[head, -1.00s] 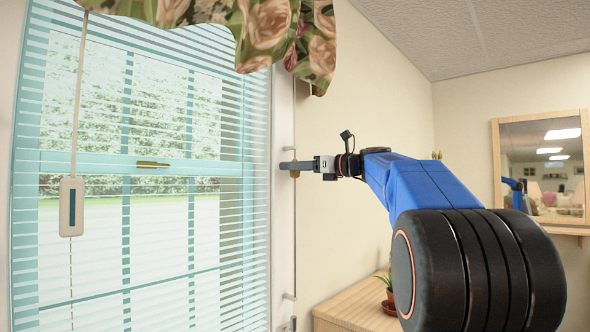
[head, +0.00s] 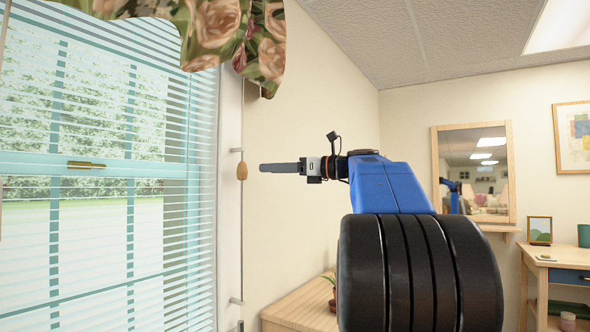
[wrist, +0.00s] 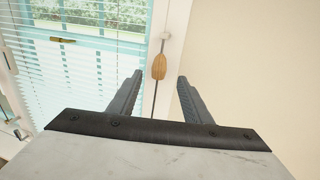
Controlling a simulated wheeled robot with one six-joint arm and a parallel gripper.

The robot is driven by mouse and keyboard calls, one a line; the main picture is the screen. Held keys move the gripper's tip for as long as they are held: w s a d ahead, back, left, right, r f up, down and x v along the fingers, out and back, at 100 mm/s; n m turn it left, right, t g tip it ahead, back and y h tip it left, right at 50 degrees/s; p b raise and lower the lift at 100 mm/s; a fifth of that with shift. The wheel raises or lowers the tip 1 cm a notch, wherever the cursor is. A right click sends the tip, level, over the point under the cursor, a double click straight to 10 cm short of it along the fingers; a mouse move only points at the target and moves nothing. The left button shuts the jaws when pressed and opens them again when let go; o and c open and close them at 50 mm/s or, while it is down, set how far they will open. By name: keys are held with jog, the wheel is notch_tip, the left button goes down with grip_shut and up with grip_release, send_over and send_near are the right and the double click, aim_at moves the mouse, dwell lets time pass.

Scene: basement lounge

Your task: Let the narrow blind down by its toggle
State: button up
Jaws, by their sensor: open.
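A small wooden toggle (head: 242,171) hangs on a thin cord beside the right edge of the window frame. A white slatted blind (head: 110,190) covers the window; I cannot tell whether it is the narrow one. My gripper (head: 262,168) is open and empty, just right of the toggle in the head view, at about its height. In the wrist view the toggle (wrist: 159,66) shows between the two open fingertips (wrist: 160,78), seemingly beyond them and not touched.
A floral valance (head: 225,35) hangs above the window. A wooden cabinet top (head: 300,303) with a potted plant stands below my arm. A mirror (head: 475,165) and a desk (head: 560,262) are at the right. The wall behind the gripper is bare.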

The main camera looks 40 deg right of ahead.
jog(key=v, duration=0.6)
jog(key=shift+s, duration=0.15)
dwell(0.4)
jog(key=s+a+f+n+g+h, duration=0.2)
jog(key=s+a+f+n+g, duration=0.3)
jog(key=a+f, duration=0.8)
jog(key=a+f+n+g+h, duration=0.1)
jog(key=a+f+n+g, duration=0.2)
jog(key=a+f+n, duration=0.9)
jog(key=s+f+n+g+h, duration=0.1)
jog(key=s+f+n, duration=0.3)
jog(key=f, duration=0.5)
jog(key=s+a+f+n+g+h, duration=0.1)
jog(key=s+f+n+h, duration=0.2)
jog(key=s+f, duration=0.5)
jog(key=s+f+n+g+h, duration=0.1)
jog(key=s+f+n, duration=0.5)
jog(key=f, duration=0.6)
jog(key=shift+s+a+f+h, duration=0.2)
jog(key=shift+s+h, duration=0.2)
jog(key=shift+s, duration=0.05)
